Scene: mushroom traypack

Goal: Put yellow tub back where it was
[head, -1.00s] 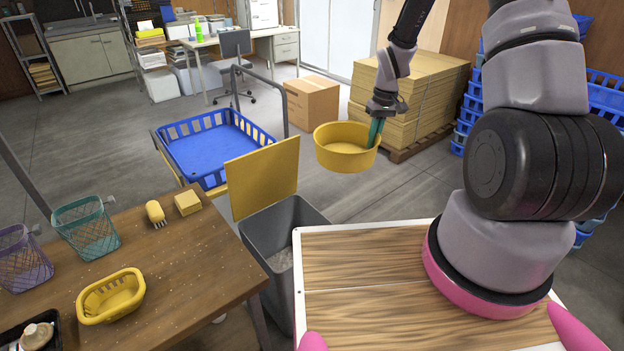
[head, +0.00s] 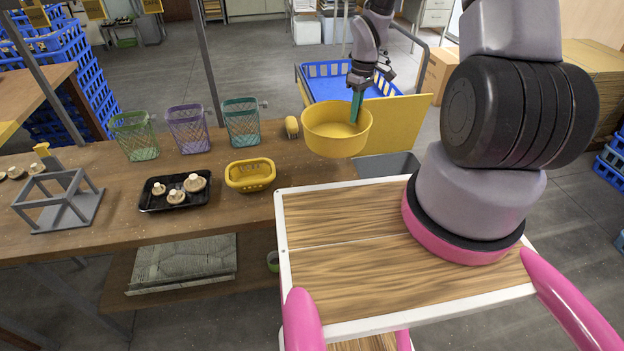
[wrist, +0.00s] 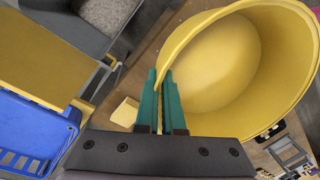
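The yellow tub (head: 322,138) is a round, deep, empty tub held upright in the air near the right end of the wooden table. My gripper (head: 356,106) has its teal fingers on the tub's right rim in the head view. In the wrist view, the teal fingers (wrist: 160,100) are closed on the wall of the tub (wrist: 225,65), one inside and one outside. Part of the table behind and below the tub is hidden by it.
On the table (head: 120,228) stand green (head: 134,136), purple (head: 187,131) and teal (head: 241,122) baskets, a small yellow basket (head: 238,184), a black mushroom tray (head: 150,204) and a grey frame (head: 95,208). A grey bin (head: 400,164) and blue crate (head: 318,72) are beyond.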

